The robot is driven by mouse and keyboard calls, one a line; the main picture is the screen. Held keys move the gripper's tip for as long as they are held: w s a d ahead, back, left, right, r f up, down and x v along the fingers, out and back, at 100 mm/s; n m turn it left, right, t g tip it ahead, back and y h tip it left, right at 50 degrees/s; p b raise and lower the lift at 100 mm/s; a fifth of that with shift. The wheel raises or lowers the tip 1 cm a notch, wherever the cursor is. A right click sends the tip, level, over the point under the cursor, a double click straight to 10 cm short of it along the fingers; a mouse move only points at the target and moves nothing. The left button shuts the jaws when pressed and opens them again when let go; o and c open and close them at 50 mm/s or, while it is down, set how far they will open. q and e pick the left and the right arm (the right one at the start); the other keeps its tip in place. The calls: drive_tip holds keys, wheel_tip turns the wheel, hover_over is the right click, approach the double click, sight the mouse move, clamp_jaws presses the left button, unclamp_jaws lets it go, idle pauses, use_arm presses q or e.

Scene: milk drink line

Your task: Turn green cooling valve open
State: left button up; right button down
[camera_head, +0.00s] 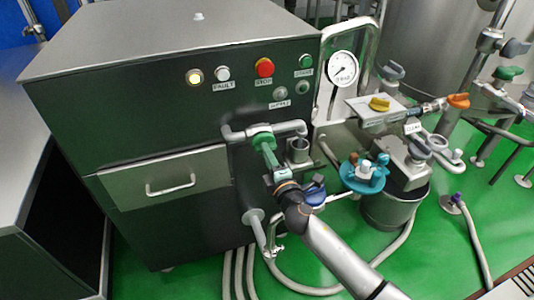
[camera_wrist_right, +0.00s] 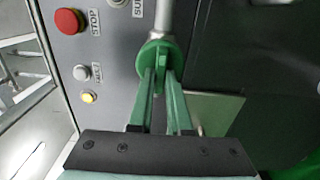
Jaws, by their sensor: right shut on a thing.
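The green cooling valve (camera_head: 262,138) sits on a grey pipe on the front of the dark cabinet. It also shows in the right wrist view as a green round body (camera_wrist_right: 159,51) below the pipe. My right gripper (camera_head: 270,157) reaches it from the lower right in the head view. In the right wrist view its two fingers (camera_wrist_right: 165,82) come together at the valve and are shut on its handle. The handle is mostly hidden between the fingers, so its exact angle is hard to tell. My left gripper is in neither view.
The cabinet front carries a red stop button (camera_head: 264,67), other buttons and a drawer handle (camera_head: 171,187). A pressure gauge (camera_head: 342,69) stands to the right. A metal bucket (camera_head: 394,212) and a blue-topped fitting (camera_head: 363,175) are close right of my arm. Hoses lie on the green floor.

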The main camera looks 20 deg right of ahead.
drive_tip(key=c, duration=0.9)
unclamp_jaws()
drive_tip(key=shift+o, duration=0.2)
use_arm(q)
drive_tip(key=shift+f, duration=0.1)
use_arm(e)
drive_tip(key=s, duration=1.2)
drive_tip(key=shift+s+d, duration=0.2)
drive_tip(key=shift+s, duration=0.1)
drive_tip(key=shift+f, duration=0.1)
drive_tip(key=s+a+f+m+g+y, duration=0.3)
drive_tip(key=s+f+m+g, duration=0.5)
drive_tip(key=s+f+m, duration=0.9)
use_arm(q)
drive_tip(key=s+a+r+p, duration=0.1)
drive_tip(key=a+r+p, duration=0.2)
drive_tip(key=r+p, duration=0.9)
drive_tip(key=p, duration=0.3)
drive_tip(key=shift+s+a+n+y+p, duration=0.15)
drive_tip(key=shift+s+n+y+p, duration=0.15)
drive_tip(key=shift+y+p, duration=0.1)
use_arm(e)
wheel_tip(320, 180, up, 10)
drive_tip(key=s+d+h, duration=0.1)
drive_tip(key=s, duration=0.1)
drive_tip(key=shift+d+r+g, duration=0.25)
drive_tip(key=shift+d+g, duration=0.05)
drive_tip(key=shift+d, duration=0.05)
